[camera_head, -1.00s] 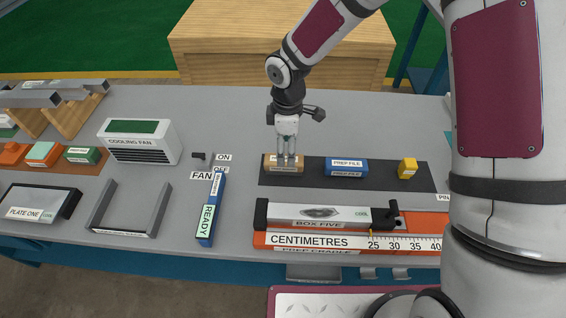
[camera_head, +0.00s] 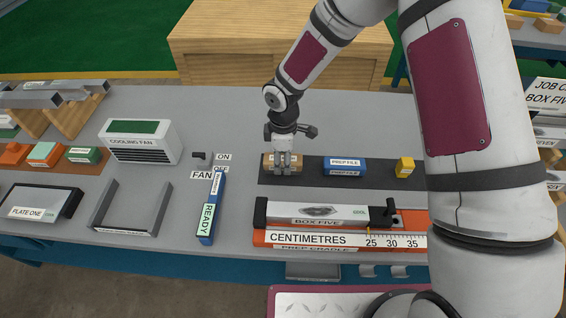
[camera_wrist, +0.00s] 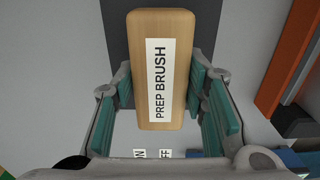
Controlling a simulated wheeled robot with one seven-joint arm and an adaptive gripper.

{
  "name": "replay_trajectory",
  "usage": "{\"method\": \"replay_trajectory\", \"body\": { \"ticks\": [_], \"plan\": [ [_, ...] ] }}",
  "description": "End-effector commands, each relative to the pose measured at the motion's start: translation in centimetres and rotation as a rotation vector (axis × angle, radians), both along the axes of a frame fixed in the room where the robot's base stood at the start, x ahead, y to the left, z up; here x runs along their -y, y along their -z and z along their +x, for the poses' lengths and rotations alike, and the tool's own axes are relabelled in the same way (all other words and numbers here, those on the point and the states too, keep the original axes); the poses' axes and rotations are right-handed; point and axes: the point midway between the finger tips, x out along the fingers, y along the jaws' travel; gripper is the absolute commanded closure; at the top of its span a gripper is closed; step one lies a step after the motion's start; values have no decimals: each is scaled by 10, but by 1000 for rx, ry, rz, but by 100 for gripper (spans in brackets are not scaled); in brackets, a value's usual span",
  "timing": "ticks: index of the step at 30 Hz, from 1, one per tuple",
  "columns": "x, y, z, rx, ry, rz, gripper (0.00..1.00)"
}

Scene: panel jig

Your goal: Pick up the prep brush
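The prep brush (camera_wrist: 162,68) is a tan wooden block with a white "PREP BRUSH" label, between the two teal finger pads of my gripper (camera_wrist: 163,115) in the wrist view. Gaps show between the pads and the brush on both sides, so my gripper is open around its near part. In the head view the prep brush (camera_head: 270,165) lies at the left end of a dark mat (camera_head: 310,178). My gripper (camera_head: 282,172) is down over it there and hides part of it.
A blue prep file (camera_head: 344,166) and a yellow block (camera_head: 405,167) sit on the same mat to the right. Box five (camera_head: 320,211) lies in the orange prep cradle (camera_head: 262,240) in front. A fan switch (camera_head: 202,158) and the blue READY piece (camera_head: 211,212) stand to the left.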

Motion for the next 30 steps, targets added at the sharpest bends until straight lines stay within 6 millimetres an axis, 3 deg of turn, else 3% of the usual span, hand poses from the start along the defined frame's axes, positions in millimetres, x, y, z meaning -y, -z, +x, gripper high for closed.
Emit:
{"method": "replay_trajectory", "body": {
  "ticks": [1, 3, 14, 24, 30],
  "plan": [
    [0, 0, 0, 0, 0, 0, 79],
    [0, 0, 0, 0, 0, 0, 93],
    [0, -7, 1, 1, 1, 0, 93],
    [0, -67, 2, 4, 1, 1, 93],
    [0, -93, 0, 1, 0, 0, 93]
  ]
}}
